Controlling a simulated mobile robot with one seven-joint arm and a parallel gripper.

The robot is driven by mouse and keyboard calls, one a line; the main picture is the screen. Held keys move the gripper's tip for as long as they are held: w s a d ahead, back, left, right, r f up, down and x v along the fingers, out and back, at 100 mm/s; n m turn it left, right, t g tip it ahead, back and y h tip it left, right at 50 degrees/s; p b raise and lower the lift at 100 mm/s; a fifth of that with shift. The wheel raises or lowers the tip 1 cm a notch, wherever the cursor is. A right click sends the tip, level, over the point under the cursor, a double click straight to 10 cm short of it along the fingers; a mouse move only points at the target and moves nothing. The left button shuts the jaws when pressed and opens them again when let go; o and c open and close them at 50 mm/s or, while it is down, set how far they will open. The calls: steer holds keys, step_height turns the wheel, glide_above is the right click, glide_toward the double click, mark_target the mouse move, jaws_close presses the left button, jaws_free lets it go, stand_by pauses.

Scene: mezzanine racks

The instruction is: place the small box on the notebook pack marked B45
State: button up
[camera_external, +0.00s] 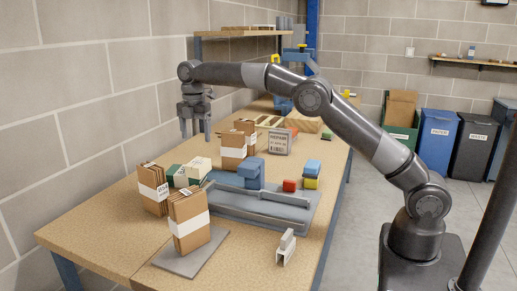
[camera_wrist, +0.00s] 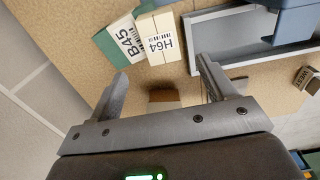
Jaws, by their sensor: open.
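The notebook pack marked B45 (camera_wrist: 122,38) is green with a white label. It lies against the cream pack marked H64 (camera_wrist: 160,42) in the wrist view. In the external view the green pack (camera_external: 173,173) is on the left of the wooden bench, beside the cream one. My gripper (camera_external: 195,134) hangs above the bench, fingers down, open and empty; its fingers (camera_wrist: 165,88) also show in the wrist view. A small brown box-like thing (camera_wrist: 164,96) shows between the fingers, below them, partly hidden by the gripper body. I cannot tell whether it is the small box.
Brown banded packs (camera_external: 189,225) stand upright on the bench. A sign (camera_external: 279,141) stands behind. A block wall is close on the left. The bench's right front is mostly clear.

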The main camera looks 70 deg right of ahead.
steer(key=s+r+m+t, duration=0.2)
steer(key=s+r+m, duration=0.4)
steer(key=s, duration=0.6)
steer(key=s+r+m+t, duration=0.1)
steer(key=s+r+m, duration=0.2)
steer(key=s+r, duration=0.7)
steer(key=s+f+m+t, duration=0.1)
steer(key=s+f+m, duration=0.3)
steer(key=s, duration=1)
steer(key=s+f+m+t, duration=0.1)
steer(key=s+f+m, duration=0.4)
steer(key=s+f, duration=0.4)
steer(key=s+a, duration=0.1)
steer(key=s, duration=0.4)
steer(key=shift+t, duration=0.3)
